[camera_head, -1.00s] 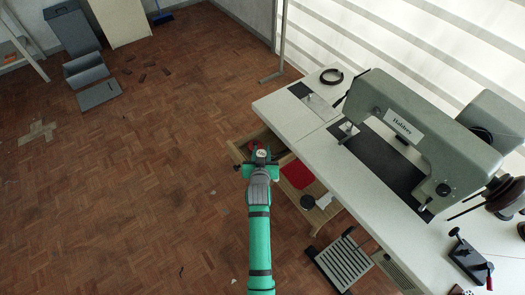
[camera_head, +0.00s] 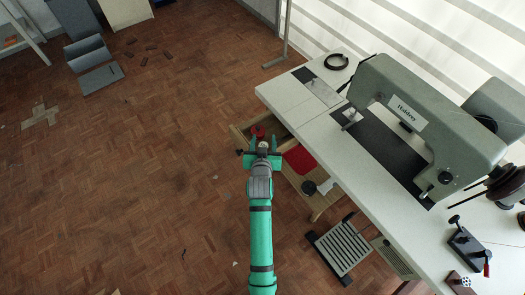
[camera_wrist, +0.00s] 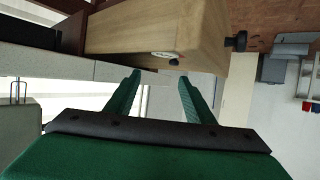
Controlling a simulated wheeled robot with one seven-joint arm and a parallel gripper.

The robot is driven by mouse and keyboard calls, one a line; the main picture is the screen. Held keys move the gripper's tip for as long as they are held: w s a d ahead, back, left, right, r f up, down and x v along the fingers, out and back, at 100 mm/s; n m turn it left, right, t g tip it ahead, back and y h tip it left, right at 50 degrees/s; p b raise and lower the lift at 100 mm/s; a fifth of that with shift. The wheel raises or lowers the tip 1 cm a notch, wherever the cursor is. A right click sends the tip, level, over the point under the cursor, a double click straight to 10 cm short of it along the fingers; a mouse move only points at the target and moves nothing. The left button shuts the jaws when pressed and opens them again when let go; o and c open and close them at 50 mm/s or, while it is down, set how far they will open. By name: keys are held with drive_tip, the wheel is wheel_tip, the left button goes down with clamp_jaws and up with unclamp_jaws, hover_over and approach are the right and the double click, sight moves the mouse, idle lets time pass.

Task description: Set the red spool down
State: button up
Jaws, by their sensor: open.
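The red spool (camera_head: 258,131) shows in the head view on the wooden tray-like drawer (camera_head: 240,133) beside the white table. It sits just beyond the fingertips of my gripper (camera_head: 263,141). My gripper is open, with its two green fingers apart and nothing held between them. In the wrist view the open fingers (camera_wrist: 160,88) point toward the light wooden drawer side (camera_wrist: 150,28). The spool cannot be made out for certain there. How the spool rests on the wood is partly hidden by the gripper.
A red pad (camera_head: 299,158) and a dark round item (camera_head: 309,187) lie on the wood near my gripper. The white table (camera_head: 290,97) with the sewing machine (camera_head: 425,115) stands at right. A foot pedal (camera_head: 344,248) is on the floor. Open floor lies to the left.

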drive_tip(key=s, duration=2.7)
drive_tip(key=s+r+t, duration=0.1)
drive_tip(key=s+r, duration=0.4)
drive_tip(key=s, duration=0.3)
drive_tip(key=s+r, duration=0.5)
drive_tip(key=s, duration=0.4)
drive_tip(key=shift+d+t, duration=0.4)
drive_tip(key=shift+s, duration=0.1)
